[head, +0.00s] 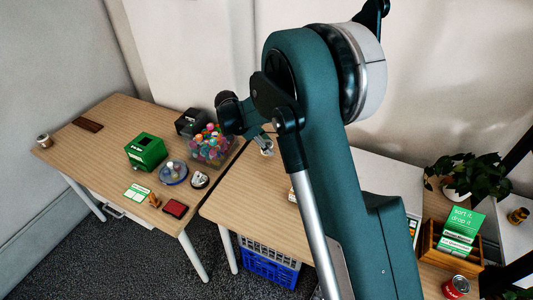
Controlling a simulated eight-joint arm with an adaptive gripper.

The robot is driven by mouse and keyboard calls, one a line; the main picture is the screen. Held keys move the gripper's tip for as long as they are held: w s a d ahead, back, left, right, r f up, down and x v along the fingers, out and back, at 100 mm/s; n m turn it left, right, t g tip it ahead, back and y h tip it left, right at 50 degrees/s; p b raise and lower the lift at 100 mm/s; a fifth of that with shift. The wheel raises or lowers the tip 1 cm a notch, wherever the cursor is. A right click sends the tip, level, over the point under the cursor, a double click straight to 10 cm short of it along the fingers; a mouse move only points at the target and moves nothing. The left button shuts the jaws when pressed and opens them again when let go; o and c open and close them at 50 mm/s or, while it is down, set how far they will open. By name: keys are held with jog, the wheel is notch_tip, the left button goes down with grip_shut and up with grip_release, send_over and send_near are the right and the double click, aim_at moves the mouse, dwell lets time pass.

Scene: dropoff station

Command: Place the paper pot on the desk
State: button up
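No object is clearly recognisable as the paper pot. A small brownish cylinder (44,141) stands upright at the far left corner of the left desk (115,112); it may be the pot, but it is too small to tell. My gripper (266,141) is over the right desk (240,188), near the gap between the two desks. A small pale round thing is at its fingertips, too small to identify. I cannot tell whether the fingers hold it. My arm hides much of the right desk.
The left desk holds a green box (146,152), a tub of colourful balls (211,145), a black box (190,122), a red pad (175,209) and a brown block (88,125). A blue crate (268,270) stands below. A plant (470,173) and a red can (456,287) are right. The left desk's left part is mostly clear.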

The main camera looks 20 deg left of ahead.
jog(key=shift+f, duration=0.1)
jog(key=shift+f+b, duration=0.45)
jog(key=shift+f, duration=1.3)
jog(key=shift+f, duration=0.15)
jog(key=o, duration=1)
jog(key=p+v, duration=0.2)
jog(key=v, duration=1)
jog(key=shift+d+p, duration=0.1)
jog(key=shift+p, duration=0.3)
jog(key=shift+r, duration=0.25)
